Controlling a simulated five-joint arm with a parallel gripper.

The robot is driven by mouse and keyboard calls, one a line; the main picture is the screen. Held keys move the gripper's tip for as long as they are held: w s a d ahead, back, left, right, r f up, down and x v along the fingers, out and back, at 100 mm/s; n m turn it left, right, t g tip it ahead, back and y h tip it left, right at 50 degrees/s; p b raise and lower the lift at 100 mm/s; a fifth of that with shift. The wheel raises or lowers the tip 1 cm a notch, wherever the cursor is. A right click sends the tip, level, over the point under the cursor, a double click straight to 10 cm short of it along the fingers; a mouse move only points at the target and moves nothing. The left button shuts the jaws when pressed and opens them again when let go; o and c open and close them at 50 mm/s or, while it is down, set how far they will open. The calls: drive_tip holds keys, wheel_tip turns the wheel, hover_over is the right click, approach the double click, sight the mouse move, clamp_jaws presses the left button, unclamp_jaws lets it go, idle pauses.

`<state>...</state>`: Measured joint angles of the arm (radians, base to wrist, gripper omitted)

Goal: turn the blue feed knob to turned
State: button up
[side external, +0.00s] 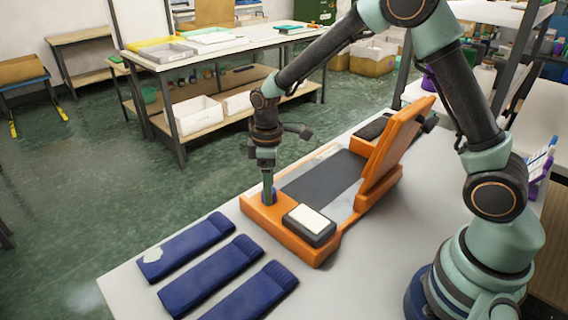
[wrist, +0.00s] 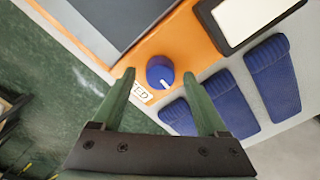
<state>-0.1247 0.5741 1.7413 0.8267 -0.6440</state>
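The blue feed knob (wrist: 160,73) sits on the orange frame of the machine (wrist: 185,38), with a white pointer mark on its top and a partly covered label beside it. In the wrist view my gripper (wrist: 158,88) is open, with one green finger on each side of the knob in the picture. In the side external view my gripper (side external: 268,190) points down at the machine's near left corner, right at the knob (side external: 272,194), which is mostly hidden by the fingers. I cannot tell whether the fingers touch it.
Several folded blue knitted pieces (side external: 187,246) lie on the white table (side external: 130,290) left of the machine. A black box with a white top (side external: 309,221) sits on the frame's near edge. An orange tilted panel (side external: 398,143) stands at the machine's right.

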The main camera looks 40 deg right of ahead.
drive_tip(key=shift+r, duration=0.1)
wheel_tip(320, 180, up, 12)
idle(0.5)
drive_tip(key=s+d+r+m+t, duration=0.2)
drive_tip(key=s+r+m, duration=0.1)
drive_tip(key=s, duration=0.4)
drive_tip(key=s+d+r+m+t, duration=0.3)
drive_tip(key=s+m, duration=0.2)
drive_tip(key=s, duration=0.3)
drive_tip(key=shift+d+m+t, duration=0.25)
drive_tip(key=shift+m+t, duration=0.05)
drive_tip(key=shift+m, duration=0.1)
